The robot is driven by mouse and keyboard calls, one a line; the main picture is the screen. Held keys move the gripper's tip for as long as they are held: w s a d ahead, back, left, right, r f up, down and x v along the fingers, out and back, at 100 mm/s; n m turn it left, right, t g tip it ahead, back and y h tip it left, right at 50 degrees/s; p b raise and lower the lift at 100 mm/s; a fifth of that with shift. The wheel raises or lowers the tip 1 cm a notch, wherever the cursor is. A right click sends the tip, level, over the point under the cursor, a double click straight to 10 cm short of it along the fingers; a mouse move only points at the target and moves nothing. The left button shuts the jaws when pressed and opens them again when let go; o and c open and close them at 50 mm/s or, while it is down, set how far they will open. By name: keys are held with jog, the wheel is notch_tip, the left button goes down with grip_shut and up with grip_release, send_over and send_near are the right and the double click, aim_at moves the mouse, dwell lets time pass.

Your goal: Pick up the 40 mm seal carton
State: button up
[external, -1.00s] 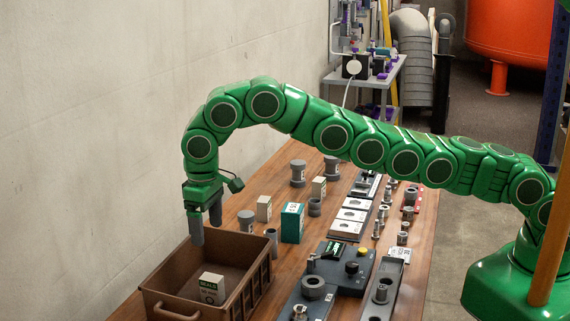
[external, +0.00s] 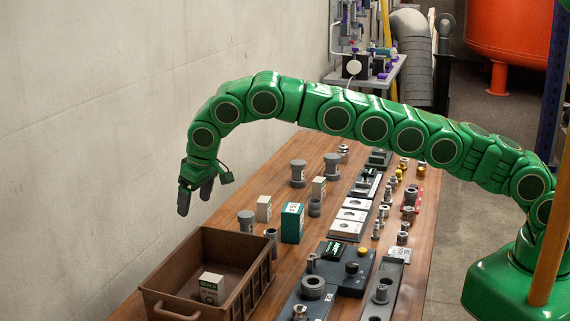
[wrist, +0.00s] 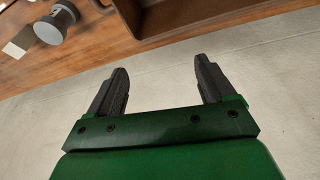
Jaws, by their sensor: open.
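Two other pale cartons, one nearer (external: 264,209) and one farther (external: 319,187), stand on the bench beyond the crate. My gripper (external: 195,198) is open and empty, in the air above and behind the crate, near the wall. In the wrist view its two dark fingers (wrist: 160,66) are spread with nothing between them. The crate's edge (wrist: 150,30) shows at the top there; the SEALS carton does not.
A teal carton (external: 292,223) and several grey pipe fittings (external: 246,221) stand beyond the crate. A dark device (external: 337,263) and trays of metal parts fill the bench's right side. The plain wall (external: 90,150) is close on the left.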

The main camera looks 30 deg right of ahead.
jog(key=w+d+t+y, duration=0.1)
jog(key=w+d+t, duration=0.45)
jog(key=w, duration=0.85)
jog(key=r+n+t+y, duration=0.1)
jog(key=r+n+y, duration=0.1)
jog(key=y, duration=0.3)
send_over(259, 203)
jog(key=w+a, duration=0.3)
jog(key=w, duration=0.1)
jog(key=s+d+f+n+g+y, duration=0.1)
jog(key=s+d+y, duration=0.3)
jog(key=d, duration=0.5)
jog(key=shift+h, duration=0.4)
jog(key=f, duration=0.5)
jog(key=s+f, duration=0.1)
jog(key=f, duration=0.9)
jog(key=shift+s+a+f, duration=0.1)
jog(key=shift+s+a, duration=0.05)
jog(key=shift+x, duration=3.3)
jog(key=shift+c, duration=0.5)
